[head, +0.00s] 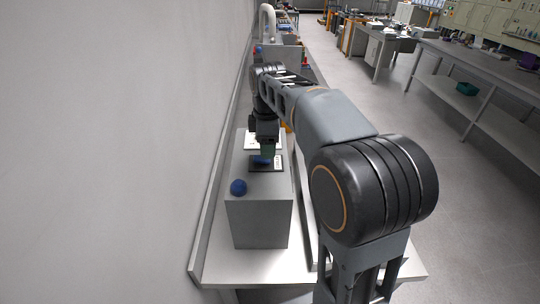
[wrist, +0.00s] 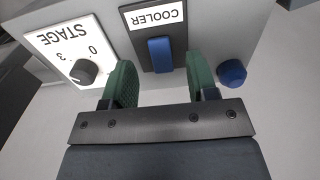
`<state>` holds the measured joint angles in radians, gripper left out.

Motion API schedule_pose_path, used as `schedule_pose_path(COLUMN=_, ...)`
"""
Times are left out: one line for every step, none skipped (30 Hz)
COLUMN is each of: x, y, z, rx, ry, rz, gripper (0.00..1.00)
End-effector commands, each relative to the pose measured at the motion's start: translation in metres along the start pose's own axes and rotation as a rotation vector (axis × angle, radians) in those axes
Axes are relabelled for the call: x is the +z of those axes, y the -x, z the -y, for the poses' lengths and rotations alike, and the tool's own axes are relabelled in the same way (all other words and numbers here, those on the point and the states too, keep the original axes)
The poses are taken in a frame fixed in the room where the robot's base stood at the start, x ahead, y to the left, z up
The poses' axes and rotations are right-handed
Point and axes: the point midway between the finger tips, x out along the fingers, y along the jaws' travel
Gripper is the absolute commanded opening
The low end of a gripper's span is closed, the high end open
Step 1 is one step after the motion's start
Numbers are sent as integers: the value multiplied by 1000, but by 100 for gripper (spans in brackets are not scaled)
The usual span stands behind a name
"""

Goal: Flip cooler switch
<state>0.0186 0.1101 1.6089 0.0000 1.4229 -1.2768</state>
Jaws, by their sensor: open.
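The cooler switch is a blue lever (wrist: 160,54) on a black plate with an upside-down COOLER label (wrist: 156,18) in the wrist view. In the head view its blue part (head: 262,160) shows partly behind my gripper, on top of the grey box (head: 259,222). My gripper (wrist: 160,85) is open, with green fingers apart on either side of the lever's near end. The lever lies between the fingers in the picture, with a gap at each side. I cannot tell the fingers' height relative to it.
A STAGE dial (wrist: 83,72) sits left of the switch and a blue knob (wrist: 232,73) right of it in the wrist view. The knob also shows in the head view (head: 238,187). A wall (head: 120,150) stands close at left. The aisle floor (head: 450,190) at right is clear.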

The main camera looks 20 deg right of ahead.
Motion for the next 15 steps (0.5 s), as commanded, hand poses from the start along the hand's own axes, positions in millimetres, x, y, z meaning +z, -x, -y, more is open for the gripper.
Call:
schedule_pose_path(x=0, y=-8, z=0, rx=-2, ry=0, rz=1, gripper=53)
schedule_pose_path(x=0, y=-12, z=1, rx=-3, ry=0, rz=1, gripper=53)
schedule_pose_path(x=0, y=-17, z=0, rx=-2, ry=-1, rz=1, gripper=53)
schedule_pose_path(x=0, y=-20, z=0, rx=-2, ry=-1, rz=1, gripper=53)
schedule_pose_path(x=0, y=-23, z=0, rx=-2, ry=-1, rz=1, gripper=53)
schedule_pose_path(x=0, y=-27, z=0, rx=-1, ry=-1, rz=0, gripper=53)
schedule_pose_path(x=0, y=-30, z=0, rx=-1, ry=-1, rz=0, gripper=53)
schedule_pose_path(x=0, y=-32, z=0, rx=-2, ry=-1, rz=1, gripper=53)
schedule_pose_path(x=0, y=-34, z=0, rx=-1, ry=-2, rz=0, gripper=53)
schedule_pose_path(x=0, y=-35, z=0, rx=-1, ry=-2, rz=0, gripper=53)
schedule_pose_path(x=0, y=-36, z=0, rx=0, ry=-2, rz=0, gripper=53)
schedule_pose_path(x=1, y=-38, z=0, rx=0, ry=-2, rz=0, gripper=53)
schedule_pose_path(x=1, y=-38, z=0, rx=0, ry=-2, rz=0, gripper=53)
schedule_pose_path(x=1, y=-39, z=0, rx=0, ry=-2, rz=0, gripper=53)
schedule_pose_path(x=1, y=-39, z=0, rx=0, ry=-2, rz=0, gripper=53)
